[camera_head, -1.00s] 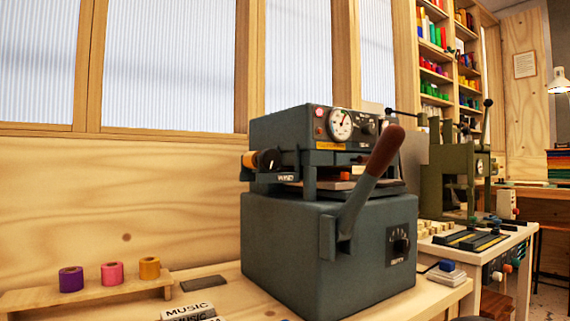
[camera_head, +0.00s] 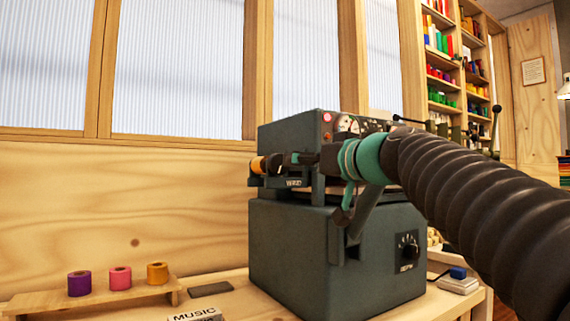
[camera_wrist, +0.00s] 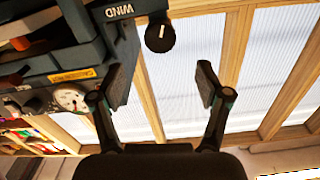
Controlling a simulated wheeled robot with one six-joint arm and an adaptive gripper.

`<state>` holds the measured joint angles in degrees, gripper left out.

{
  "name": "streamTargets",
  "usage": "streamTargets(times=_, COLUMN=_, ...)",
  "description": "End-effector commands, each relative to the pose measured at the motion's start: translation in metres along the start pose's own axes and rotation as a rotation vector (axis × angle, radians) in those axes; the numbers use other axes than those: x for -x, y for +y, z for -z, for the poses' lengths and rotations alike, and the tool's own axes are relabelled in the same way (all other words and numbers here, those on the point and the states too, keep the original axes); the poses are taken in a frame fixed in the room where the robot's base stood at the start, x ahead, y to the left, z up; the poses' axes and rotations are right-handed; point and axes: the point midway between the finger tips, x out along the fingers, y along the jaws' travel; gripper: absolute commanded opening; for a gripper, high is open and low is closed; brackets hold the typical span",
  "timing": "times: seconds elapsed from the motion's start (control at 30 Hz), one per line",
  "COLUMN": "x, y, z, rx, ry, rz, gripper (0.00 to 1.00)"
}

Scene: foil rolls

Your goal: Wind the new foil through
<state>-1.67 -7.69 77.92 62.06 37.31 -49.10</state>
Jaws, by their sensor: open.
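The grey-blue foil machine (camera_head: 335,255) stands on the bench. A black winding knob (camera_wrist: 160,38) with a white mark shows in the wrist view, beside an upside-down WIND label (camera_wrist: 119,11). In the head view the knob (camera_head: 275,163) is on the machine's left side, next to an orange-gold piece (camera_head: 258,165). My gripper (camera_wrist: 160,85) is open and empty, its two fingers apart, with the knob lined up between and beyond the fingertips. In the head view my arm crosses the machine's front and partly hides the gauge and the lever.
Purple (camera_head: 79,283), pink (camera_head: 120,278) and orange (camera_head: 157,272) foil rolls stand on a wooden rack (camera_head: 100,297) at left. A dark pad (camera_head: 210,290) and a MUSIC card (camera_head: 195,314) lie on the bench. A white-and-blue block (camera_head: 457,280) is at right. The wall is behind.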

Motion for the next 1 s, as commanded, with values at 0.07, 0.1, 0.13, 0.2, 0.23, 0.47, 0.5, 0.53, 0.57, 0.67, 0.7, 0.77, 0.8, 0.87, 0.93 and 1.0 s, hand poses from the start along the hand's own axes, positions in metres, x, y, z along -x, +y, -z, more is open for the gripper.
streamTargets(times=0.07, x=-0.017, y=-0.001, z=0.002, rx=-0.001, ry=-0.003, rz=0.003, gripper=0.76)
streamTargets(times=0.1, x=-0.025, y=-0.001, z=0.001, rx=-0.001, ry=-0.004, rz=0.002, gripper=0.76)
streamTargets(times=0.13, x=-0.030, y=-0.001, z=0.001, rx=-0.001, ry=-0.004, rz=0.003, gripper=0.76)
streamTargets(times=0.2, x=-0.043, y=-0.001, z=0.002, rx=-0.001, ry=-0.003, rz=0.002, gripper=0.76)
streamTargets(times=0.23, x=-0.049, y=-0.001, z=0.001, rx=-0.001, ry=-0.004, rz=0.002, gripper=0.76)
streamTargets(times=0.47, x=-0.086, y=-0.001, z=0.001, rx=-0.001, ry=-0.003, rz=0.001, gripper=0.76)
streamTargets(times=0.5, x=-0.091, y=-0.001, z=0.001, rx=-0.001, ry=-0.003, rz=0.001, gripper=0.76)
streamTargets(times=0.53, x=-0.094, y=0.000, z=0.001, rx=-0.001, ry=-0.003, rz=0.001, gripper=0.76)
streamTargets(times=0.57, x=-0.096, y=0.000, z=0.001, rx=0.000, ry=-0.003, rz=0.001, gripper=0.76)
streamTargets(times=0.67, x=-0.103, y=0.000, z=0.000, rx=0.000, ry=-0.003, rz=0.000, gripper=0.76)
streamTargets(times=0.7, x=-0.105, y=0.000, z=0.000, rx=0.000, ry=-0.002, rz=0.000, gripper=0.76)
streamTargets(times=0.77, x=-0.106, y=0.000, z=0.000, rx=0.000, ry=-0.002, rz=0.000, gripper=0.76)
streamTargets(times=0.8, x=-0.107, y=0.000, z=0.000, rx=0.000, ry=-0.002, rz=0.000, gripper=0.76)
streamTargets(times=0.87, x=-0.107, y=0.000, z=-0.001, rx=0.000, ry=-0.002, rz=0.000, gripper=0.76)
streamTargets(times=0.93, x=-0.107, y=0.000, z=-0.001, rx=0.000, ry=-0.002, rz=0.000, gripper=0.76)
streamTargets(times=1.0, x=-0.106, y=0.000, z=-0.001, rx=0.000, ry=-0.002, rz=0.000, gripper=0.76)
